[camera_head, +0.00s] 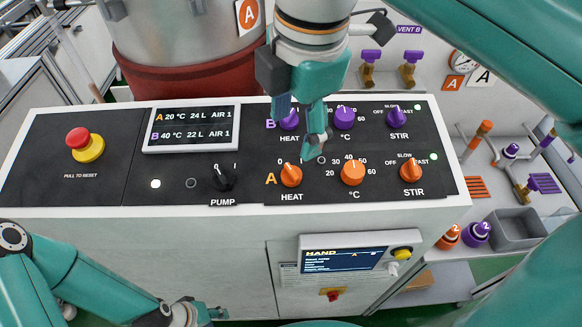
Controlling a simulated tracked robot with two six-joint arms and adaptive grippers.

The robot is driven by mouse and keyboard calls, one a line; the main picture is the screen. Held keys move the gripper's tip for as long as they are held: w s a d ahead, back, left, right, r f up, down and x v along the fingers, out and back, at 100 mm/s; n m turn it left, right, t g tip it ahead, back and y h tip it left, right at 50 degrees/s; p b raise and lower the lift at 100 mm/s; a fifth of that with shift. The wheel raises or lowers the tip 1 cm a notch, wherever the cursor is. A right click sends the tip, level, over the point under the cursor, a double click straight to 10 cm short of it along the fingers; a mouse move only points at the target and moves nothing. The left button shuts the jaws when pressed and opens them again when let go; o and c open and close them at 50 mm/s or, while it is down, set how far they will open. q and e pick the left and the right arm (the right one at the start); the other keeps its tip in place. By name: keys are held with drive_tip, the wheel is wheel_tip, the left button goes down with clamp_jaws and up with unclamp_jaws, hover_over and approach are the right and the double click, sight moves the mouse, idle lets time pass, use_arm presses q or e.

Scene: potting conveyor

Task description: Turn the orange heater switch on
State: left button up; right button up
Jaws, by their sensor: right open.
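The orange HEAT switch (291,176) is a round knob in row A of the black control panel (255,189). Its pointer seems turned up and left, towards the 0 mark; the mark on its other side is covered by my gripper. My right gripper (308,132) is open, pointing down just above and behind this knob, in front of the purple HEAT knob (288,121). I cannot tell whether its fingertip touches the orange knob. My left gripper (209,314) is low at the bottom edge, in front of the cabinet and away from the panel; its fingers are too unclear to judge.
Close by are the orange temperature knob (352,172), orange STIR knob (411,170), black PUMP switch (223,178) and red stop button (78,138). A display (192,128) reads A 20 °C, B 40 °C. A metal tank (185,35) stands behind the panel.

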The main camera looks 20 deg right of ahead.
sight(290, 171)
drive_tip(key=f, duration=0.3)
drive_tip(key=w+f, duration=0.1)
drive_tip(key=f, duration=0.3)
drive_tip(key=f+b, duration=0.1)
drive_tip(key=f, duration=0.3)
drive_tip(key=shift+w+a, duration=0.2)
drive_tip(key=shift+w, duration=0.05)
drive_tip(key=shift+r, duration=0.1)
drive_tip(key=c, duration=1.2)
